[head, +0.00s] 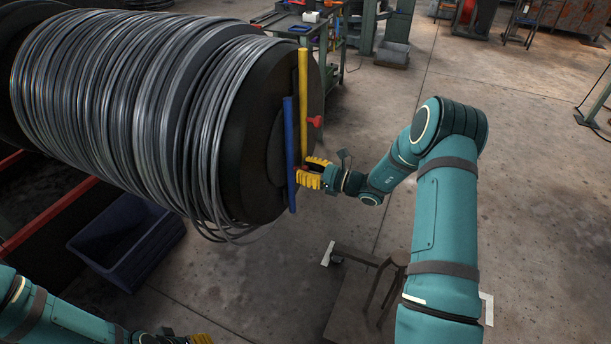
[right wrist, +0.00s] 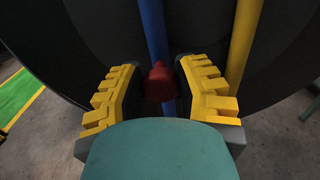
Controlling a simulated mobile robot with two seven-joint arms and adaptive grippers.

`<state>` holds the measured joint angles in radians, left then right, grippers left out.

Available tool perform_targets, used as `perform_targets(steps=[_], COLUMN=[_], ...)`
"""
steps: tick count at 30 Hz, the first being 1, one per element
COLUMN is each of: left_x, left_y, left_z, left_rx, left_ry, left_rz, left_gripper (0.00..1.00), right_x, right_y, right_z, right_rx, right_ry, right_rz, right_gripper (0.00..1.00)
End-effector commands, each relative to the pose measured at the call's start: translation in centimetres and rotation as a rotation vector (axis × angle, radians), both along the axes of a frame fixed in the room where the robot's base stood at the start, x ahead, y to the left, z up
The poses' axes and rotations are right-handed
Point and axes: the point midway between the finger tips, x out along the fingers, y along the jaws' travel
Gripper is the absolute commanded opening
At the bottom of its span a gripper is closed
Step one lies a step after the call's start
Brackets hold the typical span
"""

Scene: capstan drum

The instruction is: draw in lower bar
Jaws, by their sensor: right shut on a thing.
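The blue bar (head: 290,150) stands nearly upright against the dark end face of the big drum (head: 262,165). The yellow bar (head: 303,85) is beside it, set higher, with a red knob (head: 315,122). My right gripper (head: 310,174) is at the lower half of the blue bar. In the right wrist view its yellow-padded fingers close on the sides of a red knob (right wrist: 160,84) in front of the blue bar (right wrist: 154,35). The yellow bar (right wrist: 244,40) passes to the right there. My left gripper (head: 200,339) is cut off at the bottom edge, so its jaws cannot be judged.
Grey wire coils (head: 130,100) wrap the drum, with loose strands hanging below. A dark blue bin (head: 125,240) is under the drum by red rails (head: 45,215). A green workbench (head: 330,40) stands behind. The floor to the right is mostly open.

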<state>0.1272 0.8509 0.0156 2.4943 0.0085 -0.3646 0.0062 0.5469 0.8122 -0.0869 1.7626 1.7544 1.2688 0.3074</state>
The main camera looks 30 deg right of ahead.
Motion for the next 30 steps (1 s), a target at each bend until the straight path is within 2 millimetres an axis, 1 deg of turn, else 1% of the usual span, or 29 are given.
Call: perform_targets(steps=[1,11,12,14,15,25,28,30], left_x=[0.0,0.1,0.1,0.0,0.0,0.0,0.0,0.0], left_y=[0.0,0.0,0.0,0.0,0.0,0.0,0.0,0.0], left_z=[0.2,0.1,0.1,0.1,0.1,0.1,0.1,0.1], left_rx=[0.000,0.000,0.000,0.000,0.000,0.000,0.000,0.000], left_ry=[-0.001,-0.002,-0.002,-0.001,-0.001,-0.001,-0.001,-0.001], left_rz=[0.001,0.002,0.002,0.001,0.001,0.000,0.000,0.000], left_gripper=[0.47,0.47,0.47,0.47,0.47,0.47,0.47,0.47], right_x=[0.2,0.3,0.3,0.3,0.3,-0.1,-0.7,-1.5], right_y=[0.0,0.0,0.0,0.0,0.0,-0.2,-0.8,-1.4], right_z=[0.9,1.1,1.1,1.1,1.0,0.5,0.5,0.4], right_rx=[0.003,0.004,0.004,0.003,0.003,0.002,0.001,0.000], right_ry=[-0.015,-0.017,-0.018,-0.017,-0.015,-0.005,-0.003,-0.002], right_rz=[0.000,-0.001,-0.001,-0.001,-0.001,-0.001,-0.004,-0.004], right_gripper=[0.00,0.00,0.39,0.60,0.64,0.64,0.64,0.64])
